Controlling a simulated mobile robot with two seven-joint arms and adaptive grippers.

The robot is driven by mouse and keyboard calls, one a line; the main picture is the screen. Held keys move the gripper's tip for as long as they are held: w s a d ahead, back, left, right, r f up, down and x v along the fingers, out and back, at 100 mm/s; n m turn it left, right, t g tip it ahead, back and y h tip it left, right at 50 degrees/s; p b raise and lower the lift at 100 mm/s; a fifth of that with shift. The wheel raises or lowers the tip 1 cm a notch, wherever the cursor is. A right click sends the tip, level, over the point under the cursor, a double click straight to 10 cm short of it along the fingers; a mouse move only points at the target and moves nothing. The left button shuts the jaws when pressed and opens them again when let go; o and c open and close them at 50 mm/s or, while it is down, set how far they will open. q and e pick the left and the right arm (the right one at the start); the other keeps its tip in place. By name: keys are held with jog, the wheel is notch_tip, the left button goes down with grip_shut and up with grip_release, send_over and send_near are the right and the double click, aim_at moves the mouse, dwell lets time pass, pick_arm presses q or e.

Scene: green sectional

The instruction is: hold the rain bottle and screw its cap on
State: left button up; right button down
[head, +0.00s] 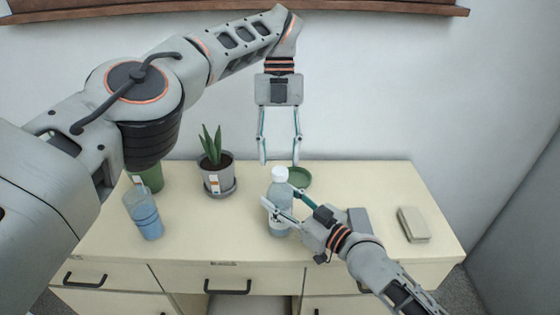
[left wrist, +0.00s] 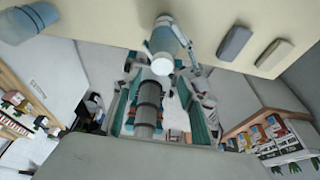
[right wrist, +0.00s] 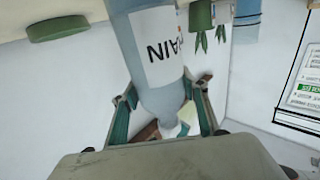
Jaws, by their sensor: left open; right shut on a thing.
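The rain bottle (head: 281,212) stands upright near the middle of the dresser top. It is blue-grey and translucent, and its label reads upside down in the right wrist view (right wrist: 157,48). The white cap (head: 280,174) sits on the bottle's mouth; I cannot tell how tightly. It also shows in the left wrist view (left wrist: 163,63). My right gripper (head: 277,207) is shut around the bottle's body from the front right. My left gripper (head: 280,163) is open and empty, pointing down just above and behind the cap in the head view, its fingers apart.
A green dish (head: 299,177) lies behind the bottle. A potted plant (head: 217,180), a green cup (head: 149,178) and a blue cup (head: 144,216) stand to the left. A grey block (head: 359,221) and a beige box (head: 413,225) lie to the right. The front left top is clear.

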pick_arm(q)
jog(key=shift+s+d+r, duration=0.1)
jog(key=shift+d+r, duration=0.1)
jog(key=shift+r, duration=0.3)
jog(key=shift+a, duration=0.1)
jog(key=n, duration=0.4)
jog(key=shift+a+f+t+y, duration=0.1)
jog(key=shift+a+t+y, duration=0.2)
jog(key=shift+a, duration=0.1)
jog(key=n, duration=0.1)
jog(key=n+t, duration=0.1)
jog(key=n, duration=0.1)
jog(key=shift+w+a+r, duration=0.15)
jog(key=shift+w+r, duration=0.05)
jog(key=n, duration=0.1)
jog(key=r+n+t, duration=0.1)
jog(key=n, duration=0.1)
jog(key=shift+s+r+n, duration=0.1)
jog(key=shift+n, duration=0.2)
jog(key=shift+s+d+r+n+t, duration=0.15)
jog(key=shift+d+r+n+t, duration=0.2)
jog(key=shift+n, duration=0.45)
jog(key=shift+s+d+r+n+t, duration=0.1)
jog(key=shift+d+r+n+t, duration=0.1)
jog(key=shift+r+n, duration=0.45)
jog(key=shift+f, duration=0.15)
jog(key=shift+f, duration=0.1)
